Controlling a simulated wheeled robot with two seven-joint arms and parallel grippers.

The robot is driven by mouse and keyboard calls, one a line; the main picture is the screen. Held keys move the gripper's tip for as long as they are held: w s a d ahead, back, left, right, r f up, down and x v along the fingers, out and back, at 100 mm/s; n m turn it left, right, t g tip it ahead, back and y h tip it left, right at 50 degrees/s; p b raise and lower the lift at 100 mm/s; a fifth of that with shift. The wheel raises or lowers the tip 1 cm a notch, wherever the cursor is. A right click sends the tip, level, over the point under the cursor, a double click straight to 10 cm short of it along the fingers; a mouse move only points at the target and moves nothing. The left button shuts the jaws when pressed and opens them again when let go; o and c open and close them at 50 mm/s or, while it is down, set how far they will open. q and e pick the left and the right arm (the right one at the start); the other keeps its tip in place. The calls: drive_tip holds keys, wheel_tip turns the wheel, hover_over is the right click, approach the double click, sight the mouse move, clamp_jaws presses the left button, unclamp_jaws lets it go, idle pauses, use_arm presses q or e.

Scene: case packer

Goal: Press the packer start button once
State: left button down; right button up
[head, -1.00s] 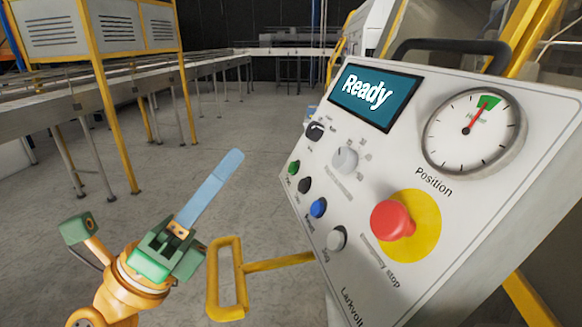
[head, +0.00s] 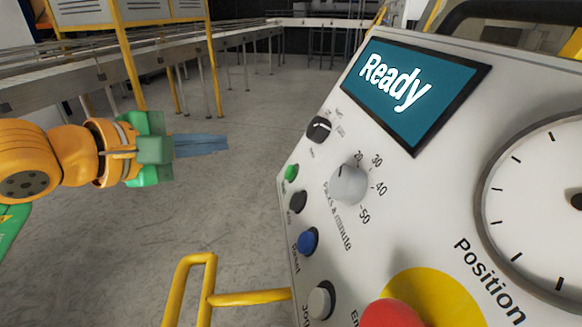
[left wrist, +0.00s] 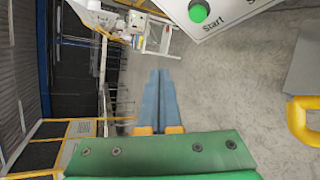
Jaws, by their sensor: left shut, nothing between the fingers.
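The control panel (head: 400,170) stands at the right in the head view, its screen (head: 408,87) reading "Ready". The green start button (head: 291,172) is on the panel's left edge. In the left wrist view the green button (left wrist: 199,11), labelled "Start", shows at the top, beyond and to the right of the fingertips. My left gripper (head: 226,143) is shut and empty, its blue fingers pointing right toward the panel, with a gap between them and the button. Its shut fingers also show in the left wrist view (left wrist: 160,75). My right gripper is not in view.
Below the green button are a black button (head: 298,202), a blue button (head: 308,241) and a white button (head: 321,299). A red emergency stop (head: 392,313) sits on a yellow disc. A yellow rail (head: 195,275) stands below the gripper. A conveyor (head: 70,80) runs behind.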

sight(289, 172)
use_arm(q)
drive_tip(key=w+d+f+b, duration=0.1)
drive_tip(key=d+f+b, duration=0.1)
drive_tip(key=d+f, duration=0.2)
drive_tip(key=shift+w+d+f, duration=0.25)
drive_tip(key=shift+w+d, duration=0.1)
drive_tip(key=shift+d, duration=1.5)
idle(0.7)
drive_tip(key=shift+d+f+b, duration=0.2)
drive_tip(key=shift+d+b, duration=0.2)
drive_tip(key=shift+b, duration=0.15)
